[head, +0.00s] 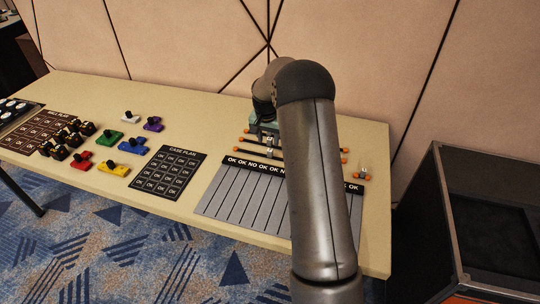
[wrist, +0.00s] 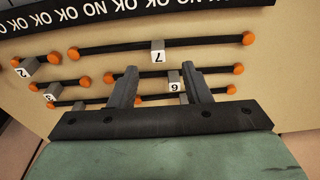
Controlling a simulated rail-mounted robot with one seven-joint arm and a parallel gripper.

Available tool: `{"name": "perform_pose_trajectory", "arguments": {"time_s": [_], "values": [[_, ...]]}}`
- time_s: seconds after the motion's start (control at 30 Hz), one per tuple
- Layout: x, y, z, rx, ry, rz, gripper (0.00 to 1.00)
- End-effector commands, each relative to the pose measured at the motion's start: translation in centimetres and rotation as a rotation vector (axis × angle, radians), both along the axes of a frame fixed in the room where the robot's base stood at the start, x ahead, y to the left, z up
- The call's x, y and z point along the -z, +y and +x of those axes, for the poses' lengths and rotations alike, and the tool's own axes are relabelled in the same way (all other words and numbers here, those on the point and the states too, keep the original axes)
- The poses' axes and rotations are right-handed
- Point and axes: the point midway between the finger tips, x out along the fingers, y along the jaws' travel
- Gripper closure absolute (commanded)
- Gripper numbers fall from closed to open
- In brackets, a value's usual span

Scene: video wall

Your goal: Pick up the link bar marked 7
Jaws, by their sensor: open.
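The link bar marked 7 (wrist: 200,43) is a long black bar with orange ends and a grey tab showing a 7. In the wrist view it lies on the table at the top, closest to the OK/NO strip. My gripper (wrist: 157,72) is open and empty, its two grey fingers apart. The fingertips sit over the bar marked 6 (wrist: 208,71), short of bar 7, and the 7 tab shows beyond the gap between them. In the head view my arm hides much of the bars and my gripper (head: 266,136) is only partly visible.
Bars marked 2 (wrist: 40,62) and 3 (wrist: 68,89) lie close by, with another bar partly behind my fingers. The OK/NO strip (head: 246,164) heads a grey slotted panel (head: 232,196).

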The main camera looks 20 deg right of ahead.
Motion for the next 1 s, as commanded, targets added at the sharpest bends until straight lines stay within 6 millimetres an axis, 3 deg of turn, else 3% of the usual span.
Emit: {"name": "perform_pose_trajectory", "arguments": {"time_s": [0.17, 0.5, 0.77, 0.93, 1.0], "values": [[1.1, -0.2, 0.1, -0.001, 0.0, 0.0, 0.56], [5.4, -0.9, 0.5, -0.001, 0.002, 0.0, 0.56], [5.7, -0.9, 0.6, -0.001, -0.001, 0.0, 0.56], [5.7, -0.9, 0.6, -0.001, -0.001, -0.001, 0.98], [5.7, -0.9, 0.6, -0.001, -0.001, -0.001, 1.0]]}}
